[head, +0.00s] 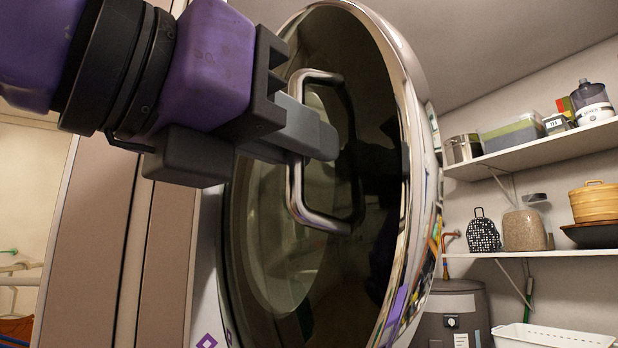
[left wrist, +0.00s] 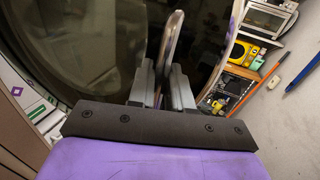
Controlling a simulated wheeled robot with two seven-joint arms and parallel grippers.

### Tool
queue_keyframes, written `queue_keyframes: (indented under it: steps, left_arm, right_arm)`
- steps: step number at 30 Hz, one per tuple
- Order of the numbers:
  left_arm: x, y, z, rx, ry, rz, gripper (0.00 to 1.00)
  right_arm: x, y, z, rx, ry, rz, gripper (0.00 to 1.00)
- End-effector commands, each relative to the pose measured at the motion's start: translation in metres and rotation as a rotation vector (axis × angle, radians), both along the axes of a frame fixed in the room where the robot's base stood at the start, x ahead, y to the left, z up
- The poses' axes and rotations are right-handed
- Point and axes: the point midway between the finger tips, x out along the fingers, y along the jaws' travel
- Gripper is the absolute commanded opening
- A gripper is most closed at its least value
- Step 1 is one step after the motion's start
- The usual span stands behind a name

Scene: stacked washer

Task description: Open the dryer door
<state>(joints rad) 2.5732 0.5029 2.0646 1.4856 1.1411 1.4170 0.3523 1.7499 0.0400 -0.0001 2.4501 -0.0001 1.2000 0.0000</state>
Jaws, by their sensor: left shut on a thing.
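The dryer door (head: 375,250) is a large round dark glass door with a shiny chrome rim, filling the middle of the head view. Its chrome bar handle (head: 296,190) stands out from the glass. My left gripper (head: 312,135) comes in from the left and is shut on the handle's upright bar. In the left wrist view the handle (left wrist: 170,45) rises between the two grey fingers (left wrist: 163,85). The door appears turned at an angle to the camera; I cannot tell how far it stands from the dryer body. My right gripper is not in view.
Wall shelves (head: 560,145) with pots, bins and jars are at the right. A grey cylindrical tank (head: 455,310) and a white basket (head: 550,336) stand below them. A brown panel (head: 130,250) stands left of the door. Open floor (left wrist: 290,90) shows right in the wrist view.

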Motion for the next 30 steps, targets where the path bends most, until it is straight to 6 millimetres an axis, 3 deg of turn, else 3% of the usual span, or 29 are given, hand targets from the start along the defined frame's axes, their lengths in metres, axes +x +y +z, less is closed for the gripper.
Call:
queue_keyframes:
  steps: [2,3,4,14,24,30]
  left_arm:
    - [0.001,0.003,0.003,-0.006,-0.003,0.005,0.0]
    - [0.001,0.003,0.003,-0.006,-0.003,0.005,0.32]
    - [0.001,0.002,0.003,-0.006,-0.003,0.005,0.34]
    - [-0.003,0.005,0.001,-0.003,-0.001,0.003,0.34]
    - [-0.059,0.054,0.0,-0.006,-0.004,0.005,0.34]
    - [-0.077,0.069,0.001,-0.005,-0.001,0.004,0.34]
  right_arm:
    - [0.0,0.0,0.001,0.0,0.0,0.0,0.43]
    - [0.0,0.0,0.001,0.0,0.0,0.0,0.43]
    - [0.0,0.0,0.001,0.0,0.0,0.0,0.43]
    - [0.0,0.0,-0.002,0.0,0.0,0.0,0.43]
    - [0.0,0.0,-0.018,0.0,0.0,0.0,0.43]
    - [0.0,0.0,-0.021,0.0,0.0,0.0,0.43]
